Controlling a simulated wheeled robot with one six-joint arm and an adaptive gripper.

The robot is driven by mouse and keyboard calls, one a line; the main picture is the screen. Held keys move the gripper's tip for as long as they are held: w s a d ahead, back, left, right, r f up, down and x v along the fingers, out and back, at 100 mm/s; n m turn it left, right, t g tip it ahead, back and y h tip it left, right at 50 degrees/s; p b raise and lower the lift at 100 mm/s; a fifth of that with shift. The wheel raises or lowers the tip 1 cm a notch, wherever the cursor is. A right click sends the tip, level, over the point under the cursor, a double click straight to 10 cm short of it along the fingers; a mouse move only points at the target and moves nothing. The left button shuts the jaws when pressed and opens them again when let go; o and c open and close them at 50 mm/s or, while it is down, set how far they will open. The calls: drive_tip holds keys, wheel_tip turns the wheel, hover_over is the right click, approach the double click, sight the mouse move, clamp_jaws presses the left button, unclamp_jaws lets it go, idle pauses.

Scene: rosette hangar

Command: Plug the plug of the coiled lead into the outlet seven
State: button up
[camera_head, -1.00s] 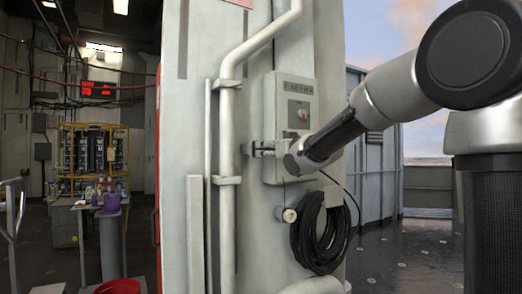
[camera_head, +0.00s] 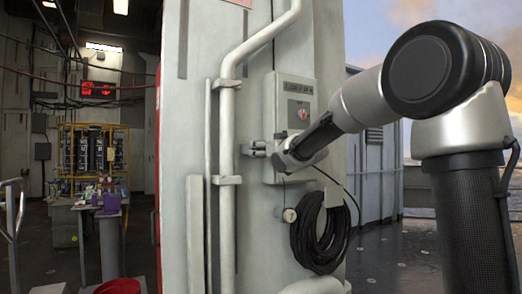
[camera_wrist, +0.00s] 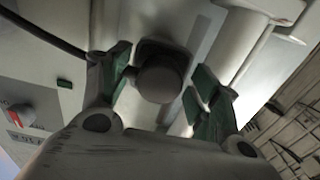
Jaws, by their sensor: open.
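The coiled black lead (camera_head: 320,235) hangs on the pale wall below a grey switch box (camera_head: 294,112) with a red knob. A thin black cable rises from the coil toward my wrist. My gripper (camera_head: 252,148) is at the box's lower left, beside the vertical pipe. In the wrist view my gripper (camera_wrist: 163,92) is open, its green-padded fingers on either side of a round dark plug-like body (camera_wrist: 162,80) against a dark square base, with gaps visible. A black cable (camera_wrist: 45,32) runs behind the left finger. I cannot tell whether the round body is the lead's plug; no outlet number is readable.
A white vertical pipe (camera_head: 227,130) with clamps stands close left of my gripper. A round hook end (camera_head: 289,215) sticks out beside the coil. Far left are a cluttered table (camera_head: 100,205) and a red bucket (camera_head: 118,286). The floor at right is open.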

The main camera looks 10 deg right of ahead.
sight(264, 149)
idle(0.4)
clamp_jaws()
drive_tip(key=shift+v, duration=3)
